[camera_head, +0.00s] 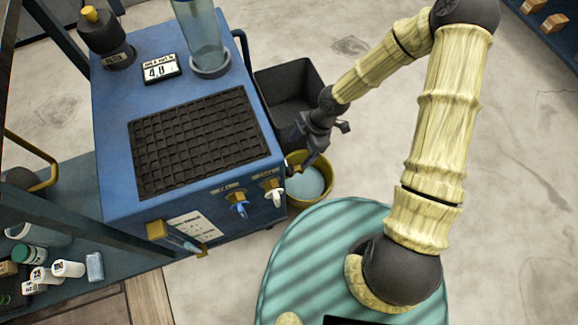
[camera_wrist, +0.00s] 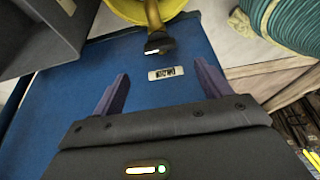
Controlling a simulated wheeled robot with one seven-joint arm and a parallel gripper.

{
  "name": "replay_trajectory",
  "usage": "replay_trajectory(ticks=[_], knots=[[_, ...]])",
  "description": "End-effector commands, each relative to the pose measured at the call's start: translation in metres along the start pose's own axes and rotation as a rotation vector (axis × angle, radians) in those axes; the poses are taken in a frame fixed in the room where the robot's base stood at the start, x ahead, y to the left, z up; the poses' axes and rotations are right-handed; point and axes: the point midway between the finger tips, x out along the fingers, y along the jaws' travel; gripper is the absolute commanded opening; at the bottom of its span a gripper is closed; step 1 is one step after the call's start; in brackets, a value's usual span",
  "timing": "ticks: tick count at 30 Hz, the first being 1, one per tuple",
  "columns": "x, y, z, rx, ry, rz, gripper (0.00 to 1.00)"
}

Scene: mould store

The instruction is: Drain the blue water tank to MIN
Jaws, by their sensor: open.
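The blue water tank (camera_head: 120,85) is a box-shaped unit on the left of the head view. Its blue side panel (camera_wrist: 60,110) fills much of the wrist view. A yellow spout with a dark valve handle (camera_wrist: 158,42) sticks out from that panel, above a small white label (camera_wrist: 165,73) too small to read. A sight gauge (camera_head: 180,238) is on the front, its level unclear. My gripper (camera_head: 308,150) is beside the tank's right side. In the wrist view its open fingers (camera_wrist: 160,72) point toward the panel, with the handle beyond them, not between them.
A yellow bucket (camera_head: 323,178) holding water stands at the tank's right front corner. A dark bin (camera_head: 285,80) stands behind it. Blue and white taps (camera_head: 240,207) project from the front. A shelf with bottles (camera_head: 68,268) is at lower left.

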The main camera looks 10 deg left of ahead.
Motion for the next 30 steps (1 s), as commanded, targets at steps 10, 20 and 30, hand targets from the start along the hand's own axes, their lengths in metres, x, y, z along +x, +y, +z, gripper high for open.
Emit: replay_trajectory(ticks=[10, 20, 30], knots=[[0.067, 0.0, 0.002, -0.003, -0.001, -0.002, 0.76], [0.092, 0.0, 0.001, 0.0, 0.0, 0.0, 0.76], [0.091, 0.0, 0.0, 0.0, 0.0, 0.001, 0.53]])
